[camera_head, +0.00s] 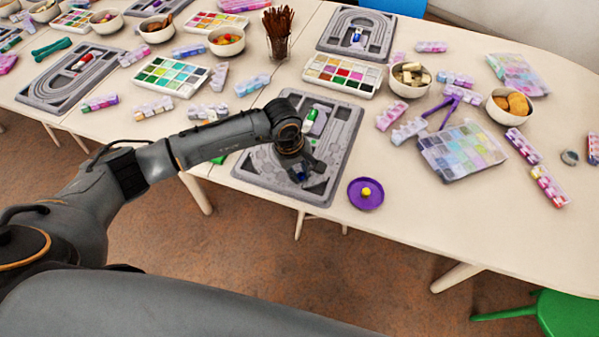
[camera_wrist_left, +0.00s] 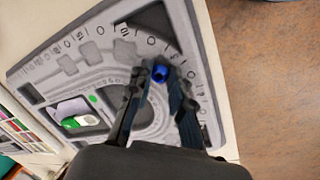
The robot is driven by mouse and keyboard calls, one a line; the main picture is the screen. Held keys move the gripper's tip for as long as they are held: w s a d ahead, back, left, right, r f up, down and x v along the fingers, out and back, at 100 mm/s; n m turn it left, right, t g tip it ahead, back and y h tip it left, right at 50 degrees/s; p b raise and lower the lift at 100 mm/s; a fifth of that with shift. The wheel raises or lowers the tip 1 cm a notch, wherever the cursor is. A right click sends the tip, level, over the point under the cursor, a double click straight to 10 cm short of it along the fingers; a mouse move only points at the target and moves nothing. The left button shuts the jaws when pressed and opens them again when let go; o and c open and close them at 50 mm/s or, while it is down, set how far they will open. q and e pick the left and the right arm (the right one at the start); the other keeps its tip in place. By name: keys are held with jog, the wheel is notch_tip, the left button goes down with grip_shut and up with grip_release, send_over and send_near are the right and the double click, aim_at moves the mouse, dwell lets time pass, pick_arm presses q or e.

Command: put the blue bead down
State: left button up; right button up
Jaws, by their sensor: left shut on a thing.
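My left gripper (camera_head: 301,172) reaches in from the left over the near part of a grey bead board (camera_head: 331,136). It is shut on a blue bead (camera_wrist_left: 160,73), which shows between the fingertips in the left wrist view. The board (camera_wrist_left: 100,52) lies under the fingers in that view; I cannot tell whether the bead touches it. In the head view the gripper mostly hides the bead. A white and green tube (camera_head: 311,120) lies in the board's compartment and shows in the left wrist view too (camera_wrist_left: 82,121). My right gripper is not seen.
A purple dish (camera_head: 365,203) with a yellow bead (camera_head: 366,192) stands just right of the board. A paint box (camera_head: 343,88) lies behind it. A clear bead case (camera_head: 461,165) and bowls stand to the right. The table's near edge is close to the board.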

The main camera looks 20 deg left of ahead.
pick_arm(q)
jog(key=shift+s+f, duration=0.3)
jog(key=shift+f, duration=0.2)
jog(key=o, duration=0.8)
jog(key=shift+f, duration=0.1)
jog(key=shift+c, duration=0.2)
jog(key=shift+w, duration=0.15)
jog(key=shift+w+r+p, duration=0.1)
jog(key=shift+r+p, duration=0.35)
jog(key=shift+r, duration=0.1)
jog(key=shift+r+p, duration=0.45)
jog(key=shift+p, duration=0.05)
notch_tip(320, 180, up, 11)
jog(key=s+a+b, duration=0.1)
jog(key=b, duration=0.2)
jog(key=shift+s+a+r, duration=0.2)
jog(key=shift+s+a, duration=0.05)
